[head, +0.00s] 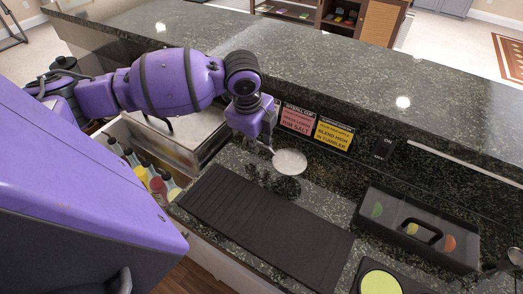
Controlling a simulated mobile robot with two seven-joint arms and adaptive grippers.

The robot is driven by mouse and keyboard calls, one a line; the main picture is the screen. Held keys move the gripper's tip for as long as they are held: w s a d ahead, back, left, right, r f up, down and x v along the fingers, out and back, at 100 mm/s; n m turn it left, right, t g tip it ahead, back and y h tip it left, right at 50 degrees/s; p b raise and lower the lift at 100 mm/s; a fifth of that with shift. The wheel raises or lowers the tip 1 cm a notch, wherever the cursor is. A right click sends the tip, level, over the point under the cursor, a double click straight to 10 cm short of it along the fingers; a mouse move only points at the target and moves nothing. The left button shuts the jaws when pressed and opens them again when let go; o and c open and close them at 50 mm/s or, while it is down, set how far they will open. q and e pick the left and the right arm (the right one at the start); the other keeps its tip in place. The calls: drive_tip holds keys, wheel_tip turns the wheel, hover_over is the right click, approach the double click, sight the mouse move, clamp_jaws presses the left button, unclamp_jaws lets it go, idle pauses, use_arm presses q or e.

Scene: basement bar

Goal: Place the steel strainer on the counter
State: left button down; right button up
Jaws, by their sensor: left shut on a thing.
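The steel strainer (290,161) is a pale round disc with a short handle. It is at or just above the dark speckled counter (325,182), and I cannot tell whether it touches. My left gripper (268,146) is shut on the strainer's handle, at the disc's upper left. The fingertips are small and partly hidden by the purple wrist. My right gripper is not in view.
A black ribbed mat (265,225) lies in front of the strainer. A black caddy (420,230) with fruit pieces stands at the right. Small signs (333,134) lean at the back below the raised ledge (330,60). Bottles (160,183) stand in a well at left.

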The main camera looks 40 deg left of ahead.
sight(261, 158)
use_arm(q)
drive_tip(key=shift+w+d+f, duration=0.1)
drive_tip(key=shift+w+f, duration=0.25)
drive_tip(key=shift+f, duration=0.05)
drive_tip(key=shift+w+f, duration=0.15)
drive_tip(key=shift+f, duration=1.5)
drive_tip(key=shift+f, duration=0.1)
drive_tip(key=c, duration=1.8)
unclamp_jaws()
drive_tip(key=r, duration=0.4)
drive_tip(key=s+r, duration=0.1)
drive_tip(key=r, duration=0.3)
drive_tip(key=s+r, duration=0.1)
drive_tip(key=r, duration=0.3)
drive_tip(key=shift+s+d+p, duration=0.1)
drive_tip(key=shift+s+p, duration=0.1)
drive_tip(key=shift+p, duration=0.2)
